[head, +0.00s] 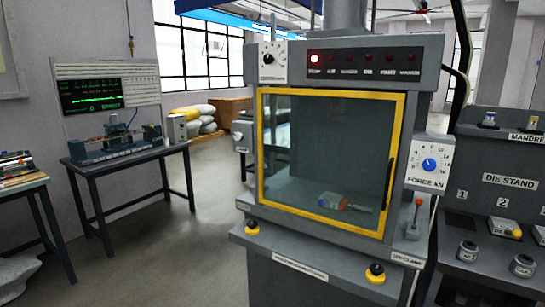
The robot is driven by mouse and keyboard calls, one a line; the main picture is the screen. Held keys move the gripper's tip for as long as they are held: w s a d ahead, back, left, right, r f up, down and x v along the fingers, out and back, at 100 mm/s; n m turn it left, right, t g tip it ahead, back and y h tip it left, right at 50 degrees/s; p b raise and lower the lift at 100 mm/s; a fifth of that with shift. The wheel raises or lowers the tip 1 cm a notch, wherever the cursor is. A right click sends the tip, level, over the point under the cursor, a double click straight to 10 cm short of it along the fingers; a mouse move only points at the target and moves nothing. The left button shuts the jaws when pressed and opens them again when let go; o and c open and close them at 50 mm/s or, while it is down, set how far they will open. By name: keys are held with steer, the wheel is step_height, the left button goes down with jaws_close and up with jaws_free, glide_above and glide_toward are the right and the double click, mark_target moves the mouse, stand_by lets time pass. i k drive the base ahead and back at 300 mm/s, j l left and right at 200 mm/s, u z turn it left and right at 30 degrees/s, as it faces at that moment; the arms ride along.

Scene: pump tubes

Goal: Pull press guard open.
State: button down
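The press guard (262,148) is a clear panel in a yellow frame on the front of the grey press (350,50). It looks closed over the press chamber. A dark vertical handle (390,184) sits near the right side of the guard. A small object with orange and pale parts (333,201) shows through the panel on the chamber floor. My gripper is not in view.
A force dial box (428,164) and a red-tipped lever (416,212) stand right of the guard. Black-and-yellow buttons sit on the press's front ledge (300,268). The die stand (508,180) is at right, a bench (130,155) at left. Floor between bench and press is clear.

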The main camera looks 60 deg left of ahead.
mark_target(400, 98)
steer(key=u, duration=1.95)
